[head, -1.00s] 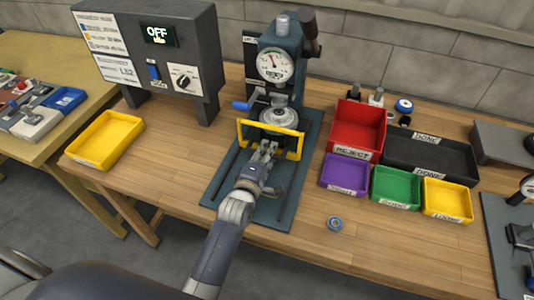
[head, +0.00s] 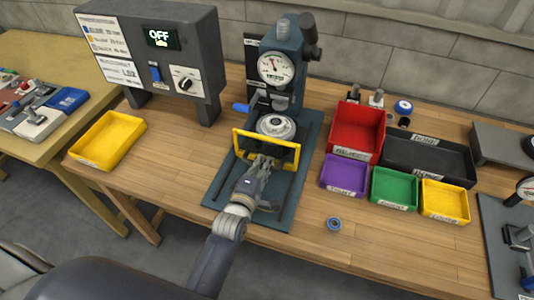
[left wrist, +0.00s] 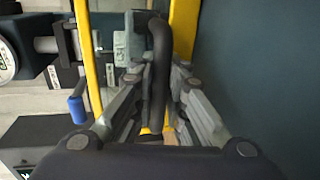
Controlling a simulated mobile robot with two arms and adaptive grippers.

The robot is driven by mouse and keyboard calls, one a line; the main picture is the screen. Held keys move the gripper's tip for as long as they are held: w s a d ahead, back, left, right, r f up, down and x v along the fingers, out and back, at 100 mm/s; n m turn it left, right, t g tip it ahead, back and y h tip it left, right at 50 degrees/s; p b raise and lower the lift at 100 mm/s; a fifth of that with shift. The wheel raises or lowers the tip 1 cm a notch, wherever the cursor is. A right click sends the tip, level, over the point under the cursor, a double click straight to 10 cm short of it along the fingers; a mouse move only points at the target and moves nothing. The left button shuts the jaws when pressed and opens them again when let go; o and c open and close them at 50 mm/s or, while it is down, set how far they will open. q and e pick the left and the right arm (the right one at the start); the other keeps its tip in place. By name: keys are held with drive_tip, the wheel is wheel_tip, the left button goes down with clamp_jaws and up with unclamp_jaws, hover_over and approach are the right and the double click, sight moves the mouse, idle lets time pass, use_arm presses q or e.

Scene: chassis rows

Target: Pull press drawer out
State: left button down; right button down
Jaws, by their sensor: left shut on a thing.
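The press (head: 286,45) stands on a dark base plate at the back of the wooden bench, with a round gauge on its front. Its drawer has a yellow-framed front (head: 266,147) and stands partly out along the base plate's rails. A round metal piece (head: 277,126) sits behind the yellow frame. My left gripper (head: 263,166) is in front of the drawer and shut on its handle. In the left wrist view the dark handle bar (left wrist: 160,60) runs between the fingers, with yellow frame parts (left wrist: 88,60) beyond. My right gripper is not in view.
A control box (head: 158,55) reading OFF stands left of the press, near a yellow tray (head: 108,140). Red (head: 357,130), purple, green, yellow and black bins stand to the right. A small round part (head: 334,223) lies on the bench. The base plate's front is clear apart from my arm.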

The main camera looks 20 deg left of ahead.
use_arm(q)
drive_tip(key=f+p+v, duration=0.1)
drive_tip(key=v, duration=0.4)
drive_tip(key=f+p+v, duration=0.1)
drive_tip(key=p+v, duration=0.1)
drive_tip(key=v, duration=0.3)
drive_tip(key=f+p+v, duration=0.1)
drive_tip(key=v, duration=0.4)
drive_tip(key=shift+s+p, duration=0.3)
drive_tip(key=shift+s, duration=0.1)
drive_tip(key=c, duration=1.6)
unclamp_jaws()
drive_tip(key=shift+s, duration=0.1)
drive_tip(key=v, duration=1.2)
